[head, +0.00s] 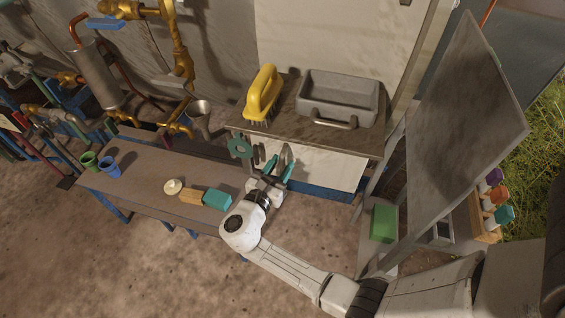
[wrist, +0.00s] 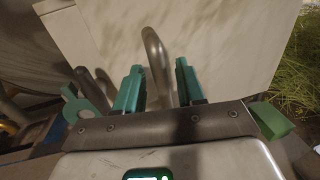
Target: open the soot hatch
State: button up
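A pale, dirty panel (head: 328,168) under the wooden shelf is probably the soot hatch; it fills much of the wrist view (wrist: 225,40). A curved metal handle (wrist: 153,45) stands in front of the panel in the wrist view. My gripper (head: 280,160) is in front of the panel, below the shelf's front edge. Its teal fingers (wrist: 159,66) are apart, with the handle showing between them. I cannot tell whether either finger touches the handle. The panel looks closed, though its edges are partly hidden by the shelf and my arm.
The shelf (head: 285,82) above holds a yellow brush (head: 262,94) and a grey tray (head: 368,84). A teal handwheel (head: 240,148) is just left of my gripper. A low table (head: 145,185) with small items stands left. A dark slanted board (head: 465,110) rises right.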

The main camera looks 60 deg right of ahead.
jog(key=shift+w+d, duration=0.1)
jog(key=shift+d, duration=0.55)
jog(key=shift+c, duration=0.5)
grip_shut()
